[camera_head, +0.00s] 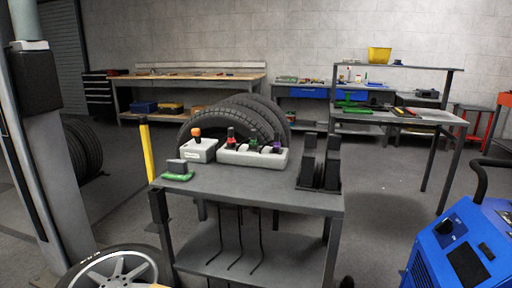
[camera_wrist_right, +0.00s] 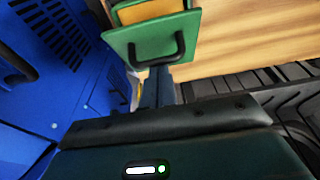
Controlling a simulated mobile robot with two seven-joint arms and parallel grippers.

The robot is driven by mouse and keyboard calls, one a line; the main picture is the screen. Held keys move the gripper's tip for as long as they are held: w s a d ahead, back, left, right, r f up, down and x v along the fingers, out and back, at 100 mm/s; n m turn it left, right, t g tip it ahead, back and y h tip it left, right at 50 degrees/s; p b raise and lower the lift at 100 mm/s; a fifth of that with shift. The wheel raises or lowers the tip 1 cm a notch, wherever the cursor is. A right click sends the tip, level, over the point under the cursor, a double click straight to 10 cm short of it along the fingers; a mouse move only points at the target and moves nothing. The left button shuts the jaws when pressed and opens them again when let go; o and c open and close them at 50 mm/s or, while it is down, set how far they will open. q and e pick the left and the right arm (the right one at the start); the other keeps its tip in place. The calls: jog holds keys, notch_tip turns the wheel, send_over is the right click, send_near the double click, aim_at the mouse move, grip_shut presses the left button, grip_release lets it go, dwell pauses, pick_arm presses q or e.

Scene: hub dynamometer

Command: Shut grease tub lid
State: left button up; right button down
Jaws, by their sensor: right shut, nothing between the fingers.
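A green tub (camera_wrist_right: 155,14) shows at the top of the right wrist view, with a yellow-orange inside. A green square lid panel with a black loop handle (camera_wrist_right: 176,50) stands open at its near side. My right gripper (camera_wrist_right: 158,74) reaches up from its dark body at the bottom of that view. Its narrow fingers are shut and empty, just below the lid's lower edge in the picture; I cannot tell whether they touch it. I cannot pick out the tub in the head view. My left gripper is in neither view.
A blue cabinet (camera_wrist_right: 50,60) fills the left of the wrist view, with a wooden surface (camera_wrist_right: 250,35) at right. The head view shows a grey table (camera_head: 245,187) carrying trays and black brackets, a blue machine (camera_head: 462,250) at right, and open floor between them.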

jog(key=shift+s+a+f+p, duration=0.2)
jog(key=shift+s+f+p, duration=0.15)
jog(key=shift+s+f, duration=0.45)
jog(key=shift+s+a+f, duration=0.2)
jog(key=shift+s+f, duration=0.55)
jog(key=shift+f, duration=0.15)
